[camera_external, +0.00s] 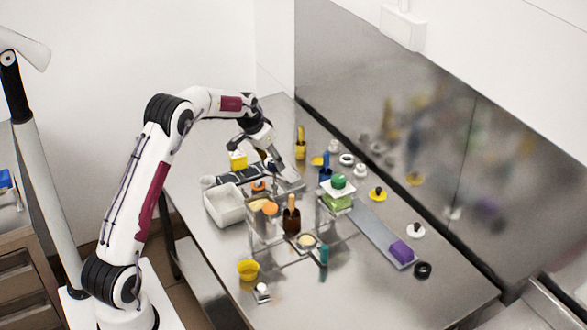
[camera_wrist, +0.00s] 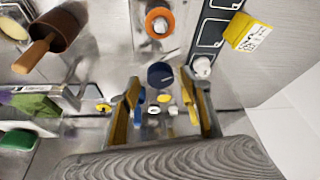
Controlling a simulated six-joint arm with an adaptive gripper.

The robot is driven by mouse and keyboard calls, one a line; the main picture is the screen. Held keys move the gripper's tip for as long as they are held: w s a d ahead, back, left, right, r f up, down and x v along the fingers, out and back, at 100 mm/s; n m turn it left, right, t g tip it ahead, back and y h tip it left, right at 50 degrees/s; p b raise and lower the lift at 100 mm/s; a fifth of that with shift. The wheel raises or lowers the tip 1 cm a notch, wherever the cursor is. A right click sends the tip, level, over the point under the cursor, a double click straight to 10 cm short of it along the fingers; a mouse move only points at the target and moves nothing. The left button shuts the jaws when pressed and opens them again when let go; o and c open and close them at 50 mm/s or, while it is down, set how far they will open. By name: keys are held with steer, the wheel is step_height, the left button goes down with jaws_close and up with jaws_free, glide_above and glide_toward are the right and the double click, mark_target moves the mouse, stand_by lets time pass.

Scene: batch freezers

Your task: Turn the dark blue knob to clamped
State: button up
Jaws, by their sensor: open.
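The dark blue knob (camera_wrist: 160,75) shows in the wrist view as a round cap with a pale mark on it. It lies just ahead of my fingertips, roughly midway between them. My gripper (camera_wrist: 161,92) is open, with one yellow-lined finger on each side and nothing held. In the outside view my gripper (camera_external: 273,164) points down over the back left part of the steel table, and a small dark patch of the knob (camera_external: 271,168) shows beside the fingers. I cannot tell whether the fingers touch the knob.
An orange ring (camera_wrist: 158,22), a white knob (camera_wrist: 202,66) and a yellow block (camera_wrist: 248,33) are near the dark blue knob. A brown cup with a wooden handle (camera_external: 291,221), a white bin (camera_external: 223,207) and a green-topped stand (camera_external: 338,202) crowd the table. The steel wall (camera_external: 400,150) bounds it.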

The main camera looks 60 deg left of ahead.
steer(key=shift+w+f, duration=0.25)
steer(key=shift+f, duration=0.35)
steer(key=c, duration=1.1)
steer(key=shift+n, duration=0.6)
steer(key=shift+w+d+n+g+y, duration=0.1)
steer(key=shift+n+g+y, duration=0.3)
steer(key=shift+n, duration=0.85)
steer(key=shift+d+n+g+y, duration=0.15)
steer(key=shift+n+y, duration=0.45)
steer(key=shift+n, duration=0.65)
steer(key=shift+w+n+g+y, duration=0.1)
steer(key=shift+n+g+y, duration=0.3)
steer(key=shift+n, duration=0.95)
steer(key=shift+w+n+g+y, duration=0.1)
steer(key=shift+n+g, duration=0.45)
steer(key=shift+n, duration=0.8)
